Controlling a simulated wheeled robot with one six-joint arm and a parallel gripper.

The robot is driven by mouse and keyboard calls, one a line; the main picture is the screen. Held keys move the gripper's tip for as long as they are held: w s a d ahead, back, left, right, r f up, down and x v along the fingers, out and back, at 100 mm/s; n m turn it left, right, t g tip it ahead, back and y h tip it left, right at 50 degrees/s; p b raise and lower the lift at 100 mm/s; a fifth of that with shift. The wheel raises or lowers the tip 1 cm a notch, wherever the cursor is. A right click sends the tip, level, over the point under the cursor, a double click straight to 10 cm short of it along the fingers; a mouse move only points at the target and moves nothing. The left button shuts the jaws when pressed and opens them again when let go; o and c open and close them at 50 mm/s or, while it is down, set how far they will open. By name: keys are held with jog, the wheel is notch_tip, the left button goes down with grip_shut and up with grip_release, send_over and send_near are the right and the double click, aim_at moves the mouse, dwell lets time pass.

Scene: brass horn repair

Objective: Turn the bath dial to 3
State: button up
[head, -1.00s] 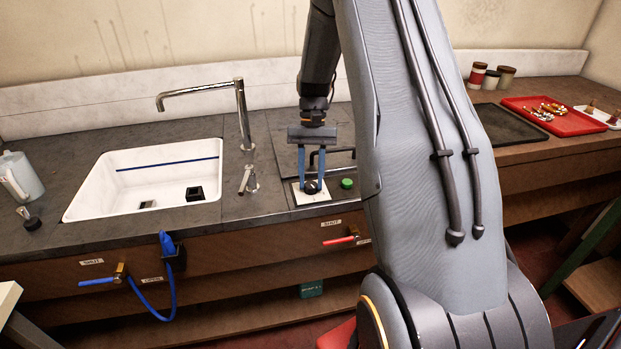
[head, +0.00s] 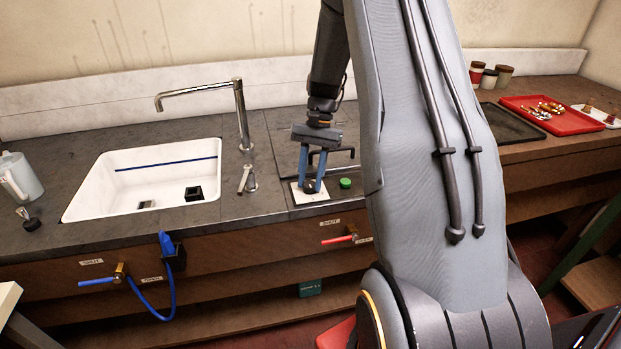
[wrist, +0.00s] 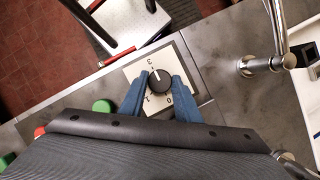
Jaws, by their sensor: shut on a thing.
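The bath dial (wrist: 159,83) is a round black knob on a white plate (wrist: 133,72) with printed numbers. In the wrist view its white pointer line points toward the 3, though I cannot tell whether it is exactly on it. The 1 and the 0 show on the near side of the plate. My gripper (wrist: 160,78) has its two blue fingers shut on the dial, one on each side. In the head view my gripper (head: 309,184) reaches down onto the dial, on the white plate (head: 299,197) right of the sink.
A green button (head: 345,183) sits just right of the plate. A black bent handle or rail (head: 335,152) lies behind it. The white sink (head: 90,200) and chrome tap (head: 241,115) are to the left. A red-handled valve (head: 338,240) is on the counter front below.

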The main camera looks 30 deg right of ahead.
jog(key=o, duration=1)
jog(key=shift+o, duration=0.2)
jog(key=b+v, duration=0.2)
jog(key=v, duration=0.5)
jog(key=shift+r, duration=0.35)
jog(key=shift+d, duration=0.1)
jog(key=s+a+f+n+t+h, duration=0.2)
jog(key=s+a+n, duration=0.8)
jog(key=s+a, duration=0.7)
jog(key=shift+s+a+t+h, duration=0.35)
jog(key=shift+t+h, duration=0.35)
jog(key=shift+t, duration=0.4)
